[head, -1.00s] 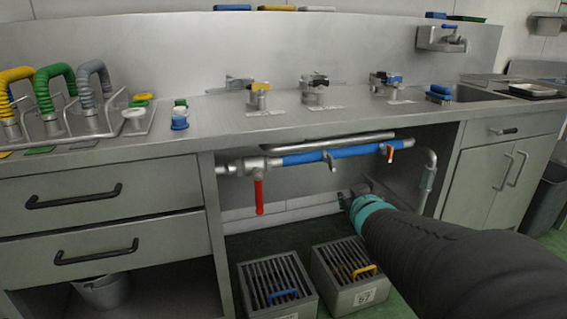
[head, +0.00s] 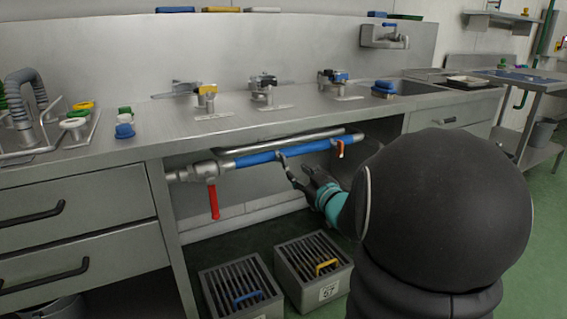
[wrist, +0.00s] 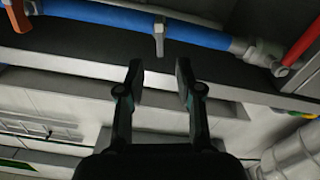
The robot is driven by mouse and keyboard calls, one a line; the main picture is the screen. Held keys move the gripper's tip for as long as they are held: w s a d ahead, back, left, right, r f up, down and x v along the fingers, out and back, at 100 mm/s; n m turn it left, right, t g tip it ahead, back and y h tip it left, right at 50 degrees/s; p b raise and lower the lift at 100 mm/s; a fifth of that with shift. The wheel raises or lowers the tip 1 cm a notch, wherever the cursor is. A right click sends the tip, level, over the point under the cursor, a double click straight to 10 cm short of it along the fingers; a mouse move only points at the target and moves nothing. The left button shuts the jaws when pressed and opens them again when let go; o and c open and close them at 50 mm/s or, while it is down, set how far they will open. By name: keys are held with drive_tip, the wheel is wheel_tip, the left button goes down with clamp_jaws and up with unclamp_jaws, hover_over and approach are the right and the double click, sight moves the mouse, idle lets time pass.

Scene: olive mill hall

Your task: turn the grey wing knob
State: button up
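A grey wing knob (head: 283,162) hangs from the blue pipe (head: 262,157) under the counter. In the wrist view, the knob (wrist: 159,38) shows as a narrow grey tab below the blue pipe (wrist: 105,13). My gripper (wrist: 159,80) is open, with its two fingertips apart and nothing between them. In the wrist view the knob lies straight ahead, in line with the gap and beyond the fingertips. In the head view my gripper (head: 308,181) is small, just right of and below the knob, and my arm covers part of the space behind it.
A red lever (head: 213,202) hangs at the pipe's left, and an orange knob (head: 340,149) at its right. A grey crate with a blue handle (head: 239,286) and one with a yellow handle (head: 314,267) stand on the floor below. Valves line the counter (head: 225,122).

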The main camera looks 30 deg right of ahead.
sight(286, 162)
drive_tip(key=w, duration=0.8)
drive_tip(key=shift+w+a, duration=0.1)
drive_tip(key=shift+a, duration=0.05)
clamp_jaws()
